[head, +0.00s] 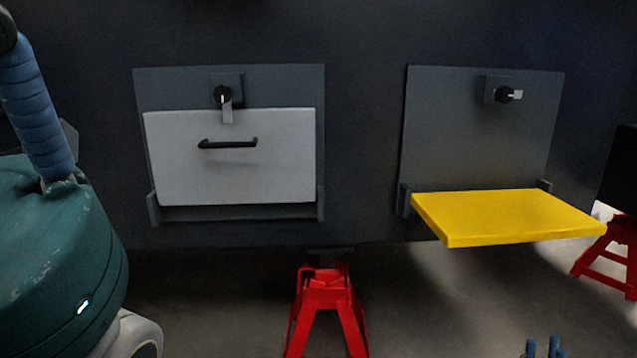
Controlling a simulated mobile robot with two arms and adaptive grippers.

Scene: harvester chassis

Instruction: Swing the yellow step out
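The yellow step (508,215) on the right is swung down and sticks out flat from its grey back plate (450,120). It sits between small side brackets at its hinge end. The latch (507,95) above it has its handle turned sideways to the right, clear of the step. My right gripper (542,349) shows only as two blue fingertips at the bottom edge, below and in front of the yellow step. The tips are apart, with nothing seen between them. My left gripper is not in view.
A white panel (275,165) with a black handle stands upright on the left, its latch (224,98) pointing down over its top edge. A red stand (328,300) is below, another (612,250) at far right. A teal rounded body (55,265) with a blue ribbed hose fills the left.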

